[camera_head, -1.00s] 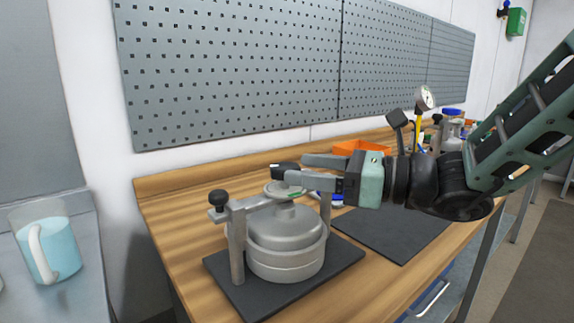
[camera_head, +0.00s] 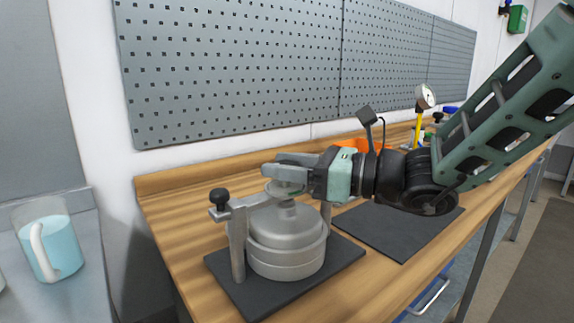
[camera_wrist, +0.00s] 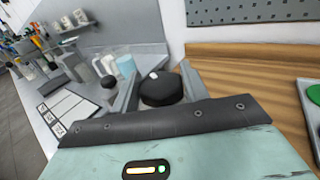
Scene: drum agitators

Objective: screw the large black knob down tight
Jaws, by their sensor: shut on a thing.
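The large black knob (camera_wrist: 162,91) has a white mark on its top and sits between the two fingers in the wrist view. In the head view the fingers hide the knob.
The vessel stands on a dark mat (camera_head: 258,304) on the wooden bench (camera_head: 180,225). A second dark mat (camera_head: 400,237) lies bare to the right. An orange bin (camera_head: 372,145) and a dial gauge (camera_head: 426,96) are behind my arm. A jug of blue liquid (camera_head: 50,250) stands at the left.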

